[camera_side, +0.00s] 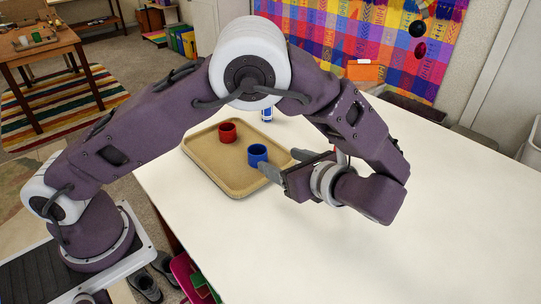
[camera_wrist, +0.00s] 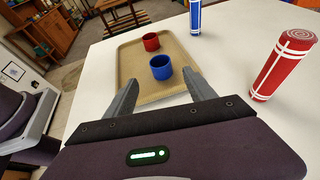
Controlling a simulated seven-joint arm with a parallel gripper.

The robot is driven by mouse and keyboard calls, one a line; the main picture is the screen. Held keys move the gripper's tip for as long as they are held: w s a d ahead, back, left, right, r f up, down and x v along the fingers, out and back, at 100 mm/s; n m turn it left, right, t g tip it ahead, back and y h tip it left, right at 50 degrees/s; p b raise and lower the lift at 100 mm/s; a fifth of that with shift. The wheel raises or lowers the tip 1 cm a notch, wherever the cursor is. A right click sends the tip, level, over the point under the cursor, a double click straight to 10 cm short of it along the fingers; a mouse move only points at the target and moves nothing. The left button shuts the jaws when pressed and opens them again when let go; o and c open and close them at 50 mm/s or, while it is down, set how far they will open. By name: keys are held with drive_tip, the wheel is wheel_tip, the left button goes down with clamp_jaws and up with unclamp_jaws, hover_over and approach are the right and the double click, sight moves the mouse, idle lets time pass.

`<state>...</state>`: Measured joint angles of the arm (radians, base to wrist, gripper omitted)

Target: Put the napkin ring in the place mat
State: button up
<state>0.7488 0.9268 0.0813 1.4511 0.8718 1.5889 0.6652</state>
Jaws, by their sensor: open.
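A blue ring (camera_side: 258,153) and a red ring (camera_side: 227,132) stand upright on a tan tray (camera_side: 238,192), apart from each other; either may be the napkin ring. Both also show in the wrist view, the blue ring (camera_wrist: 161,67) nearer and the red ring (camera_wrist: 151,41) farther. My gripper (camera_side: 285,163) is open and empty at the tray's right side, its fingers pointing toward the blue ring. In the wrist view the blue ring appears between and just beyond the fingertips. A red roll with white bands (camera_wrist: 284,63), possibly the place mat, stands upright right of the tray.
A blue roll with white bands (camera_wrist: 195,17) stands beyond the tray; its lower part shows in the side view (camera_side: 267,115). The white table (camera_side: 440,220) is clear at the front right. A patterned cloth (camera_side: 345,40) hangs behind.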

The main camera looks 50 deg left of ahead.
drive_tip(key=shift+s+d+r, duration=0.1)
drive_tip(key=shift+d, duration=0.15)
drive_tip(key=s+a+r+n+g+h, duration=0.2)
drive_tip(key=s+a+r+n+h, duration=0.55)
drive_tip(key=s+r+n, duration=0.3)
drive_tip(key=s+d+r+n+t+h, duration=0.2)
drive_tip(key=s+n+t+h, duration=0.3)
drive_tip(key=s+n, duration=0.4)
drive_tip(key=shift+s+r+h, duration=0.2)
drive_tip(key=shift+s+h, duration=0.25)
drive_tip(key=shift+s, duration=0.25)
